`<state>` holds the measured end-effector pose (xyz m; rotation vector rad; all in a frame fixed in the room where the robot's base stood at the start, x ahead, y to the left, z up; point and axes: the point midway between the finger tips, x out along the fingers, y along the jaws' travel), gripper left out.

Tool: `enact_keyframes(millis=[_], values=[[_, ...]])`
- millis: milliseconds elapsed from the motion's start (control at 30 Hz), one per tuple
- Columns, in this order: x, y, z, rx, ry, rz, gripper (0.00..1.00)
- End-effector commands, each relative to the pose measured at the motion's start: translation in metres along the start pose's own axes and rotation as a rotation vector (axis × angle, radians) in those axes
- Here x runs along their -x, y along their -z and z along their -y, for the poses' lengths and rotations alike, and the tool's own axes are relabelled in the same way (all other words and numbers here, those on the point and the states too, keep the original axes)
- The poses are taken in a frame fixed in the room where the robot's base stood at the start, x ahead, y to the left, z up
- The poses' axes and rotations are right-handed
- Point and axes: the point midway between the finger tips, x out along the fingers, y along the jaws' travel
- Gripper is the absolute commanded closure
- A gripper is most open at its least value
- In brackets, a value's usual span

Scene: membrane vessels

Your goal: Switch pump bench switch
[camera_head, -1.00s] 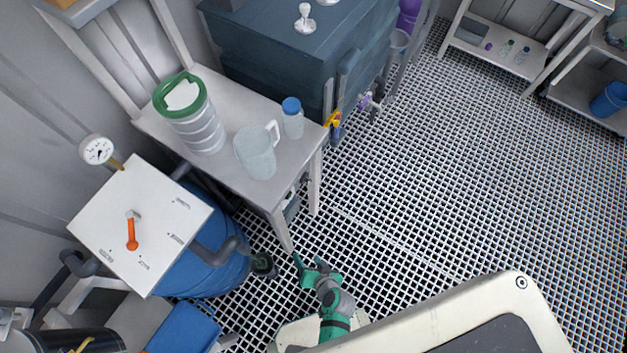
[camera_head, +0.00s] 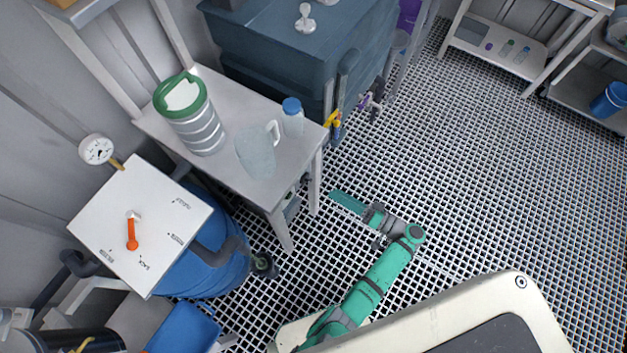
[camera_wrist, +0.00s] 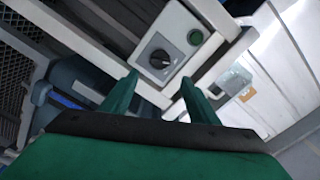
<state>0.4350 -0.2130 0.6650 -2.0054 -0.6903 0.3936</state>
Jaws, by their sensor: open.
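In the wrist view a light grey switch box (camera_wrist: 178,22) carries a black rotary knob (camera_wrist: 159,59) with a pale pointer mark and a round green button (camera_wrist: 195,37). It is fixed to a white frame. My gripper (camera_wrist: 160,86) is open and empty, its two green fingers pointing toward the box with the knob between and beyond their tips. A gap seems to remain between fingers and knob. In the head view my gripper (camera_head: 349,203) is low over the grating, to the right of the bench (camera_head: 222,180). I cannot make out the switch box there.
The bench holds a green-lidded container (camera_head: 190,115), a clear jug (camera_head: 256,150) and a blue-capped bottle (camera_head: 292,118). A white panel (camera_head: 160,205) with an orange lever (camera_head: 132,232) tops a blue drum (camera_head: 200,265).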

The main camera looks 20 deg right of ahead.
Motion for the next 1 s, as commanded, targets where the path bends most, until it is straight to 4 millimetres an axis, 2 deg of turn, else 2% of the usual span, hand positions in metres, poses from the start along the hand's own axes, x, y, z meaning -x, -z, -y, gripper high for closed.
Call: enact_keyframes(millis=[400,600,800,1000], values=[[-0.069,-0.001,0.0,-0.001,0.0,0.004,0.45],[-0.093,-0.001,0.0,-0.002,-0.001,0.004,0.45],[-0.103,-0.001,0.0,-0.002,-0.002,0.002,0.45],[-0.103,-0.001,0.0,-0.002,-0.002,0.002,0.45]])
